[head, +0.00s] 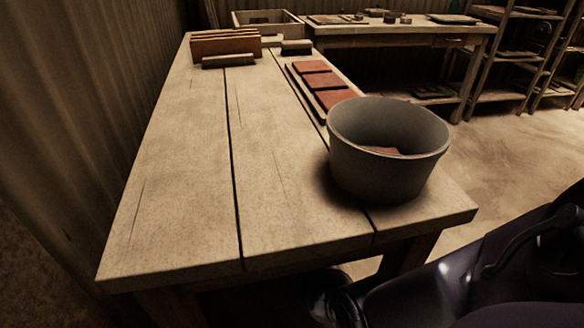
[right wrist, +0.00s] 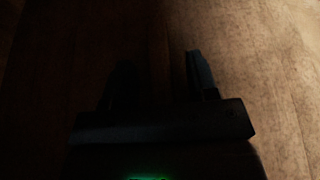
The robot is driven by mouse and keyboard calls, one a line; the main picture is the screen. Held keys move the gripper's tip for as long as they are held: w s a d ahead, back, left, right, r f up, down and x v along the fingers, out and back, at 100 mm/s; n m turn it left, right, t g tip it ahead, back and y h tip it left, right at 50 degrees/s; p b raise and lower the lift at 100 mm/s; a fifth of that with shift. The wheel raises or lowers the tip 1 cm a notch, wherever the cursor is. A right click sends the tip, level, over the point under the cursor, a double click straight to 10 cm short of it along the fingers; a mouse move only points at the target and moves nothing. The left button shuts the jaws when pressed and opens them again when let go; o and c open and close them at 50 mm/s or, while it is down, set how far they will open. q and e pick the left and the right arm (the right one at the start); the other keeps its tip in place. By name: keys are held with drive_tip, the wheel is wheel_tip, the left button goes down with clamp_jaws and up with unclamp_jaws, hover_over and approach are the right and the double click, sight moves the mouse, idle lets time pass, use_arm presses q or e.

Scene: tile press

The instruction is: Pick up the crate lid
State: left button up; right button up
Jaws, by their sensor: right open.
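I cannot pick out a crate lid in either view. An open wooden crate (head: 268,20) stands at the far end beyond the workbench, with no lid seen on it. My right gripper (right wrist: 157,65) shows in the right wrist view with its fingers apart and nothing seen between them. It faces a brown, wood-like surface (right wrist: 268,60) with a dark vertical band in the middle; the picture is too dark to tell its distance. My left gripper is in neither view.
A grey bucket (head: 385,165) with something reddish inside stands on the workbench (head: 175,195) at its right edge. Behind it, red tiles (head: 323,82) lie on a board. A wooden rack (head: 226,43) and a dark block (head: 297,47) are at the far end. The bench's near left is clear.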

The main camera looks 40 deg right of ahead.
drive_tip(key=shift+c, duration=0.3)
clamp_jaws()
drive_tip(key=shift+w+r, duration=0.1)
drive_tip(key=shift+r, duration=0.05)
